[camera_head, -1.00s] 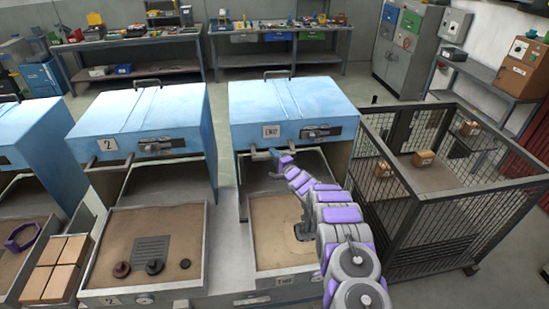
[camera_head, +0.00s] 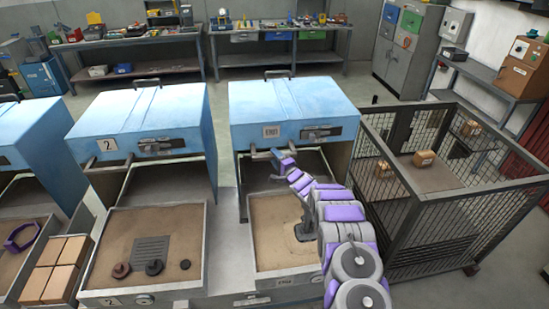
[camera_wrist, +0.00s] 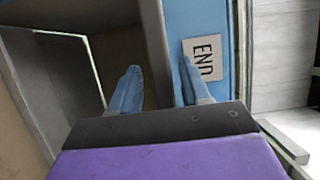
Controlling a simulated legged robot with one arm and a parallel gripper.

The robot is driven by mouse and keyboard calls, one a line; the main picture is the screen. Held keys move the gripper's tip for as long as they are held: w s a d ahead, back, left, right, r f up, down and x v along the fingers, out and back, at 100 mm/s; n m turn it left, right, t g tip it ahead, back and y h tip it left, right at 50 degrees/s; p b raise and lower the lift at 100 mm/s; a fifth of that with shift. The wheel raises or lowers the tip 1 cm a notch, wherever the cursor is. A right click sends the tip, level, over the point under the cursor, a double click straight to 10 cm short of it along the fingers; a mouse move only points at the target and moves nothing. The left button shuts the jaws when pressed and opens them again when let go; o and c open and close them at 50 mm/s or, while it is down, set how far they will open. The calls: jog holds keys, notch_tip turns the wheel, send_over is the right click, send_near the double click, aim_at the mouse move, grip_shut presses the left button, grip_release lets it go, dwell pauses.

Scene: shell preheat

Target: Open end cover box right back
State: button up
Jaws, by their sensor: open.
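The end cover box (camera_head: 290,100) is a blue lid with an END label (camera_head: 271,132) and a dark front latch, raised above a sand-filled tray (camera_head: 285,262). My gripper (camera_head: 262,152) is at the lower front edge of this lid, below the label. In the wrist view my gripper (camera_wrist: 157,78) is open, with one blue-grey finger on each side of the lid's grey lower rim (camera_wrist: 157,45). The END label (camera_wrist: 204,59) and blue front face show beside the right finger. Whether the fingers touch the rim cannot be told.
A matching blue box (camera_head: 140,115) marked 2 stands to the left. A wire-mesh cage (camera_head: 400,225) with small boxes stands close on the right of my arm. Cardboard boxes (camera_head: 57,268) lie at the lower left. Workbenches line the back wall.

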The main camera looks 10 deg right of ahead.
jog(key=v, duration=1.6)
jog(key=shift+s, duration=0.2)
jog(key=shift+d, duration=0.1)
jog(key=s+d+r+n+g+h+b, duration=0.3)
jog(key=s+r+n+g+h, duration=0.45)
jog(key=s, duration=0.65)
jog(key=s+a+r+n+g+b, duration=0.1)
jog(key=s+a+r+n+g, duration=0.1)
jog(key=s, duration=1.2)
jog(key=s+a+r+n+g+b, duration=0.1)
jog(key=s+a+g, duration=0.3)
jog(key=s, duration=1)
jog(key=s+a+r+n+g+b, duration=0.1)
jog(key=s+a+r+n+g, duration=0.2)
jog(key=s, duration=1.1)
jog(key=shift+s+a+r+g+b, duration=0.3)
jog(key=shift+s+a+r+g, duration=0.15)
jog(key=shift+g, duration=0.5)
